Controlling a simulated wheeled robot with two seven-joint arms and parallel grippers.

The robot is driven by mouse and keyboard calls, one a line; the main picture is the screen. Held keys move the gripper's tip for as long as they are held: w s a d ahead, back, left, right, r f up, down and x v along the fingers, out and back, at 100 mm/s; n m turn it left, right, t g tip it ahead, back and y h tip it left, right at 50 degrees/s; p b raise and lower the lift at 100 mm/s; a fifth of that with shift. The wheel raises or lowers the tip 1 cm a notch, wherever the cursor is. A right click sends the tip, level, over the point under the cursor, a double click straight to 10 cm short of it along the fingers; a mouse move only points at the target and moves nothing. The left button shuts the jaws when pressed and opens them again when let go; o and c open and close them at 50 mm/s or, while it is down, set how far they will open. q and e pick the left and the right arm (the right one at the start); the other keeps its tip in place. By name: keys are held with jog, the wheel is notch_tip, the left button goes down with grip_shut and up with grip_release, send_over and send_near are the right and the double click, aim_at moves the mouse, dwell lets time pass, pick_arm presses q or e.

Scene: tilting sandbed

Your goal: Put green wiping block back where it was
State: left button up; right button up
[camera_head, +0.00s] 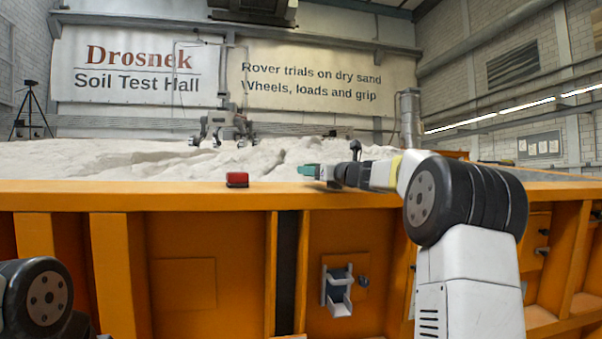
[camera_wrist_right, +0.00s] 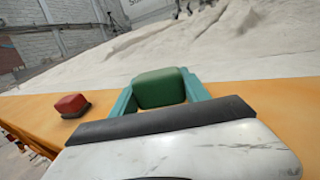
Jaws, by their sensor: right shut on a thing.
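My right gripper (camera_head: 309,170) is at the orange rim of the sandbed, its teal fingers pointing left in the head view. In the right wrist view, the green wiping block (camera_wrist_right: 160,88) sits between the teal fingers of the right gripper (camera_wrist_right: 163,98), which are shut on it. In the head view I cannot clearly make out the block apart from the fingers. I cannot tell whether the block touches the rim. My left gripper is not in view; only part of my left arm shows at the lower left.
A red block (camera_head: 237,180) with a dark base lies on the orange rim (camera_head: 150,188), left of my right gripper. A small metal bracket (camera_head: 339,308) is fixed on the orange wall below. Pale sand (camera_head: 90,160) and a rover (camera_head: 225,128) are behind the rim.

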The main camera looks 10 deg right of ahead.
jog(key=shift+f, duration=0.25)
